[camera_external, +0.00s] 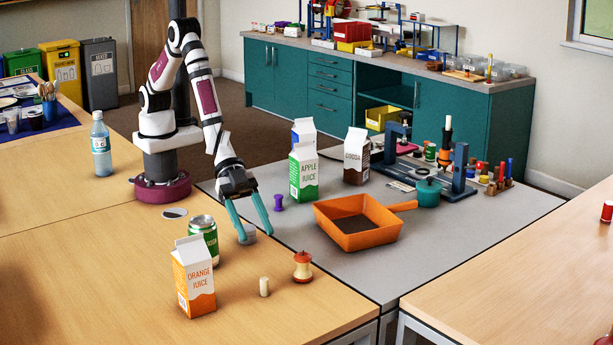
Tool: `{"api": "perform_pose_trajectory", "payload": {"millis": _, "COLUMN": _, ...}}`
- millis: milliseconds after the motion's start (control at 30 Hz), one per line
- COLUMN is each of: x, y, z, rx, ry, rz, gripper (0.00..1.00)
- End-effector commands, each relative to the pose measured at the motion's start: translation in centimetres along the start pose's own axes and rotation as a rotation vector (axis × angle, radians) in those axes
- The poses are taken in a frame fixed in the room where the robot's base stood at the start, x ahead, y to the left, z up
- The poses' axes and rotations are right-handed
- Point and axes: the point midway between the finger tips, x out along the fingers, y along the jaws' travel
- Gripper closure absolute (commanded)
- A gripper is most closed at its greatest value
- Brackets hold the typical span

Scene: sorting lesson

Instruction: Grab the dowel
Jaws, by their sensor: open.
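A short pale cylinder (264,287), which looks like the dowel, stands upright on the wooden table near the front edge. My gripper (256,235) points down with its two teal fingers spread apart. It is behind the pale cylinder and a little to its left in the picture, clear of it. A small grey round object (250,238) shows between or just behind the fingertips; I cannot tell if they touch it. Nothing hides the pale cylinder.
An apple-core-shaped object (302,268) stands just right of the dowel. An orange juice carton (194,278) and green can (203,236) stand to its left. An orange pan (345,240), purple spool (279,203) and apple juice carton (304,174) are farther back. The table's front left is clear.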

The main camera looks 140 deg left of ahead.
Motion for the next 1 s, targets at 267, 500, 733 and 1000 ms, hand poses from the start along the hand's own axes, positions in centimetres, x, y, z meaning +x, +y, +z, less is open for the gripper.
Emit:
{"api": "perform_pose_trajectory", "payload": {"millis": 267, "x": 3.9, "y": 0.6, "z": 3.6, "rx": -0.038, "ry": 0.069, "rz": 0.019, "gripper": 0.43}}
{"api": "perform_pose_trajectory", "payload": {"millis": 500, "x": 6.2, "y": 0.7, "z": 6.3, "rx": -0.037, "ry": 0.070, "rz": 0.018, "gripper": 0.43}}
{"api": "perform_pose_trajectory", "payload": {"millis": 733, "x": 10.3, "y": 0.8, "z": 5.9, "rx": -0.038, "ry": 0.071, "rz": 0.017, "gripper": 0.43}}
{"api": "perform_pose_trajectory", "payload": {"millis": 1000, "x": 10.6, "y": 0.8, "z": 5.8, "rx": -0.038, "ry": 0.070, "rz": 0.017, "gripper": 0.51}}
